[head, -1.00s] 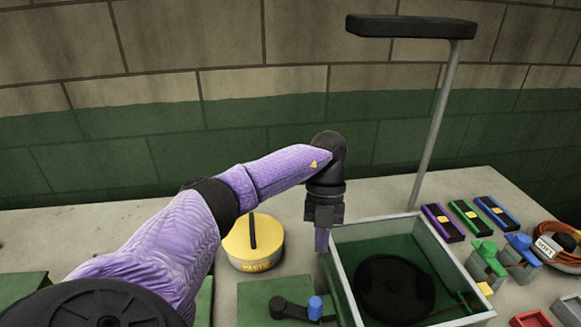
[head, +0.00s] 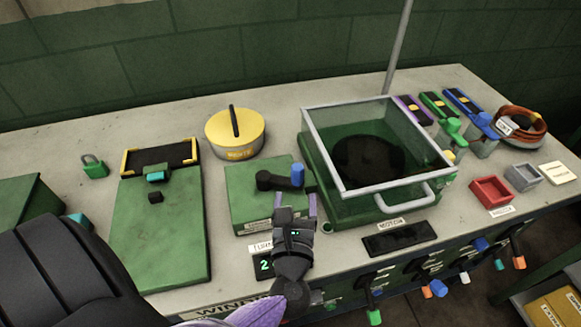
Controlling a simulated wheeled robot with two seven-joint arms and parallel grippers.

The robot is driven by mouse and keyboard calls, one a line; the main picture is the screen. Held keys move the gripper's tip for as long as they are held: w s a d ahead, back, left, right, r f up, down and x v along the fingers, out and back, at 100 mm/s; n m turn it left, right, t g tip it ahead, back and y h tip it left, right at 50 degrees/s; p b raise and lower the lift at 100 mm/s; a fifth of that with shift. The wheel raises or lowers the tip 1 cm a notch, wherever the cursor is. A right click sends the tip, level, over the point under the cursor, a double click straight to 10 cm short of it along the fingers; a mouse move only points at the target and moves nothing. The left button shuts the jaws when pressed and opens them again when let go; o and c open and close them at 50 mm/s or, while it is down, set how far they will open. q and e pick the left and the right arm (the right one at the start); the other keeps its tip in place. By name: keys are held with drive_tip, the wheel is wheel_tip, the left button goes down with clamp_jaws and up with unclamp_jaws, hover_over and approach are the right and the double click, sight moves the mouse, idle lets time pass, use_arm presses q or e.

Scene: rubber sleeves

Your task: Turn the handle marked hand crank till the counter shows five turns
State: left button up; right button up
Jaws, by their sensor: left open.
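The hand crank is a black arm (head: 272,181) with a blue knob (head: 297,174), on top of a green box (head: 240,200). The crank arm points right. A small white label on the box front is too small to read. Below it, a dark counter (head: 264,266) shows a green 2; my gripper hides its right part. My left gripper (head: 295,203) is open, with purple fingers apart just in front of the blue knob. Nothing shows between the fingers, and whether they touch the box is unclear. My right gripper is not in view.
A clear-walled case (head: 312,130) with a black disc stands right of the crank. A yellow round tin (head: 248,146) stands behind it. A green board (head: 160,240) lies left. Red (head: 491,190) and grey trays sit right. Several coloured levers line the bench front.

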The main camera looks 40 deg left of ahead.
sight(298, 165)
use_arm(q)
drive_tip(key=x, duration=1)
clamp_jaws()
idle(1.1)
